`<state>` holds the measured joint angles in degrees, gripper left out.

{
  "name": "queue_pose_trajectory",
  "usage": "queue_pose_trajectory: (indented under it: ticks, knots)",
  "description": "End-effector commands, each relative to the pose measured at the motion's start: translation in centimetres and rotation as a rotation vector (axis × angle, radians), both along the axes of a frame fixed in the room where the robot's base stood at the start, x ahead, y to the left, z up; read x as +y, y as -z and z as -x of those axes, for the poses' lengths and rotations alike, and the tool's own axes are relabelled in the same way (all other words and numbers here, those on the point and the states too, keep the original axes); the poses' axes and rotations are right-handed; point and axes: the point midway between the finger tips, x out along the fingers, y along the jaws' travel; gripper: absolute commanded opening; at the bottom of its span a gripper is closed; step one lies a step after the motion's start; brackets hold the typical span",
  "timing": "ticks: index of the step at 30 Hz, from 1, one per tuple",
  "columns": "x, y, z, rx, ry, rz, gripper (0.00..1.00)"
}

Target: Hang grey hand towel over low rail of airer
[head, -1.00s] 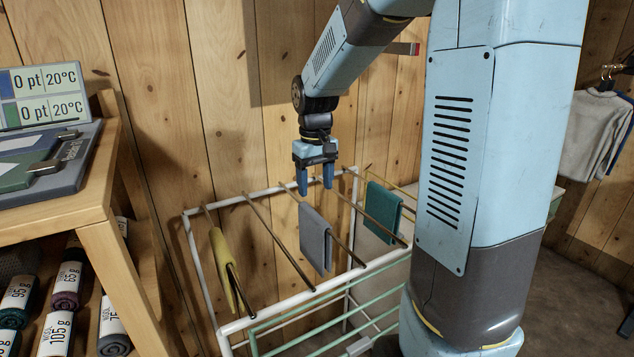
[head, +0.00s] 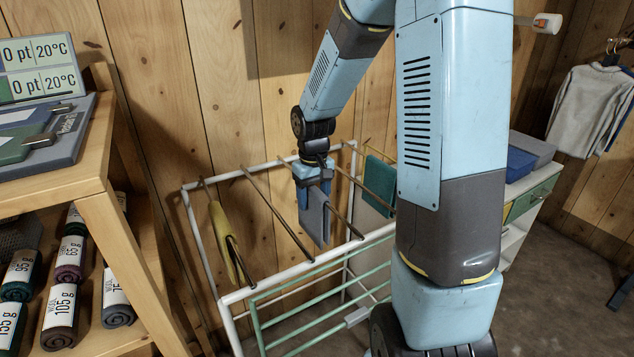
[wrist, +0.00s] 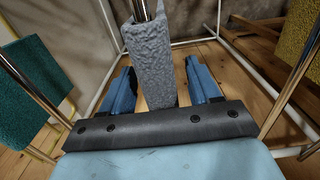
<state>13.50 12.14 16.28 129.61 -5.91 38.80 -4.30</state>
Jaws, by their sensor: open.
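The grey hand towel (head: 317,224) hangs folded over one of the airer's upper brown rails. It also shows in the wrist view (wrist: 159,65), draped over a metal rod. My gripper (head: 314,194) is at the towel's upper part, pointing down. In the wrist view my gripper (wrist: 160,88) is open, with one blue finger on each side of the towel and a gap visible on both sides. The white-framed airer (head: 191,230) has mint-green lower rails (head: 290,318) at its front. My gripper partly hides the towel's top in the head view.
A yellow towel (head: 222,238) hangs to the left and a teal towel (head: 379,184) to the right on neighbouring rails. A wooden shelf (head: 100,200) with rolled towels stands at left. My arm column hides the airer's right end. Wooden wall planks stand close behind.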

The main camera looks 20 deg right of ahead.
Motion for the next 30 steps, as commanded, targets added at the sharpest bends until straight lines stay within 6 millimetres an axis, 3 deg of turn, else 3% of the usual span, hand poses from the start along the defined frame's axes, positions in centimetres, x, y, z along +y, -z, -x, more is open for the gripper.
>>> queue_pose_trajectory:
  ticks: [6,17,30]
  knots:
    - [0.0,1.7,0.0,0.002,0.001,0.000,0.62]
    - [-0.1,1.9,0.0,0.000,0.001,0.000,0.61]
    - [-0.1,1.9,0.0,0.000,0.002,0.000,0.19]
